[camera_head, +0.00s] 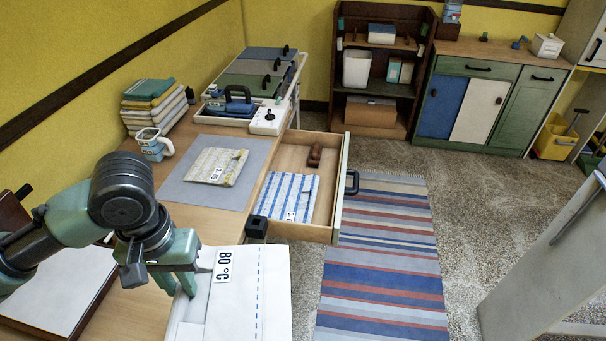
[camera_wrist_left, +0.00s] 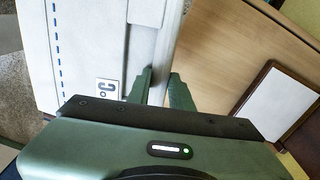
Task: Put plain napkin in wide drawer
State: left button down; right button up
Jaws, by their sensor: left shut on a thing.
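The plain napkin (camera_head: 250,300) is white with a blue dashed line and an 80°C label, at the bottom middle of the head view. My left gripper (camera_head: 177,284) is shut on its left edge and holds it beside the counter front. In the left wrist view the fingers (camera_wrist_left: 160,88) pinch the edge of the napkin (camera_wrist_left: 75,45). The wide drawer (camera_head: 341,190) stands open, beyond and to the right of the gripper. Inside it lie a blue-striped napkin (camera_head: 283,197) and a small brown wooden object (camera_head: 315,155). My right gripper is not in view.
A beige napkin (camera_head: 215,166) lies on a grey mat (camera_head: 180,180) on the counter. A clipboard-like panel (camera_head: 60,290) lies near my left arm. A striped rug (camera_head: 385,260) covers floor beside the drawer.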

aim_at(279, 158)
jog(key=i+l+u, duration=0.2)
jog(key=i+l, duration=0.2)
jog(key=l, duration=0.2)
jog(key=i+l+u, duration=0.1)
jog(key=i+l, duration=0.3)
jog(key=l, duration=0.25)
jog(key=i+l+u, duration=0.25)
jog(key=l, duration=0.4)
jog(key=i+l+u, duration=0.1)
jog(key=i+l, duration=0.15)
jog(key=l, duration=0.15)
jog(key=i+l+u, duration=0.15)
jog(key=i+l, duration=0.55)
jog(key=i, duration=0.15)
